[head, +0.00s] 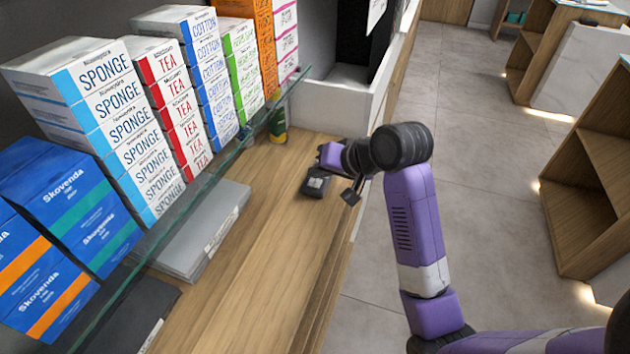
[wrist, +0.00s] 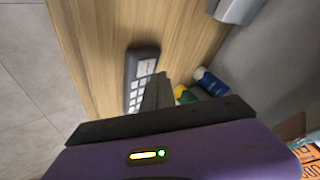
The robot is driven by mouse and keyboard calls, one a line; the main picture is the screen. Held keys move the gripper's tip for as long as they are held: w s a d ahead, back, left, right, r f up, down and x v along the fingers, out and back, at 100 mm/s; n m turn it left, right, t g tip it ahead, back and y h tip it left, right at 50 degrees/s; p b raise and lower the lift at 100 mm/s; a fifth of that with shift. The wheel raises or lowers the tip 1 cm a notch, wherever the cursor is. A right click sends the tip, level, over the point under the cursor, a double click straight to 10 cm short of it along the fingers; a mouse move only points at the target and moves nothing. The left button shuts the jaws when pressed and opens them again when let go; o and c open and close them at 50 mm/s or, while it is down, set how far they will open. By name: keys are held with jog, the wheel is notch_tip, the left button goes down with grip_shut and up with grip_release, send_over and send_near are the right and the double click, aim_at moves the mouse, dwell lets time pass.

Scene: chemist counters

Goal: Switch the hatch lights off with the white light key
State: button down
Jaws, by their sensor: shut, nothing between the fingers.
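A small dark panel (wrist: 133,72) with several pale keys lies on the wooden counter in the wrist view. A dark device (head: 316,184) in the head view, beside my arm, looks like the same panel. I cannot tell which key is the white light key. My gripper (wrist: 158,82) is shut and empty. Its fingertips show over or just beside the panel's right edge and cover part of it; I cannot tell whether they touch it. In the head view, the purple hand (head: 330,155) is just behind the panel. The hatch lights are not clearly in view.
A glass-edged shelf (head: 205,178) with stacked boxes runs along the left. A grey flat case (head: 205,235) lies below it. The front counter (head: 255,285) is bare.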

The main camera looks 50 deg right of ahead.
aim_at(318, 185)
jog(key=shift+f, duration=0.2)
jog(key=shift+f, duration=0.25)
jog(key=shift+f, duration=0.15)
dwell(0.7)
jog(key=shift+r+p, duration=0.65)
jog(key=shift+p, duration=0.45)
jog(key=shift+r, duration=0.1)
notch_tip(318, 185, up, 6)
jog(key=p, duration=0.7)
